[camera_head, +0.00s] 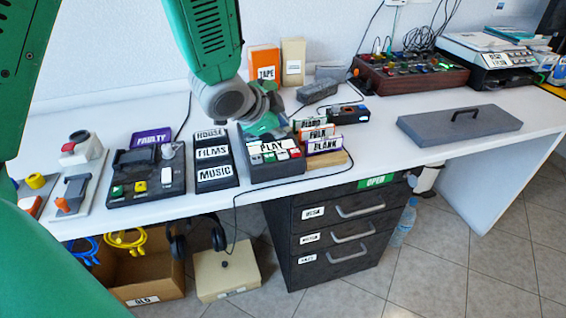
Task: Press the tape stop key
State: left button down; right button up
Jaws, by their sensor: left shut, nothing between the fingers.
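A dark device (272,172) with a white PLAY label stands near the front edge of the table. Its front has a row of small keys: pale ones, a green one and a red key (294,153) at the right end. No stop marking is legible, so I cannot tell which key is the tape stop key. My left gripper (268,116) is shut and empty, above and behind the PLAY label. It hides the back of this device. I cannot tell whether it touches anything. My right gripper is not in view.
A rack labelled HOUSE, FILMS, MUSIC (214,177) stands close on the left, and a purple FAULTY sign (151,138) stands behind another keyed device (147,182). Record dividers (324,146) stand close on the right. An orange TAPE box (264,66) is behind.

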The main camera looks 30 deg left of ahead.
aim_at(282, 154)
pick_arm(q)
notch_tip(282, 154, down, 4)
jog(key=shift+r+b, duration=0.1)
jog(key=shift+b, duration=1)
jog(key=shift+f, duration=0.25)
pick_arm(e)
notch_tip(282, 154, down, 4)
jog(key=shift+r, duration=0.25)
pick_arm(q)
jog(key=shift+f, duration=0.1)
jog(key=shift+f, duration=0.2)
jog(key=shift+f+b, duration=0.4)
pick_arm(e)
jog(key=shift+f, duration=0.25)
pick_arm(q)
jog(key=shift+r, duration=0.1)
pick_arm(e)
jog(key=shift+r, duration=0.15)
pick_arm(q)
jog(key=shift+r+p, duration=0.75)
jog(key=shift+p, duration=0.15)
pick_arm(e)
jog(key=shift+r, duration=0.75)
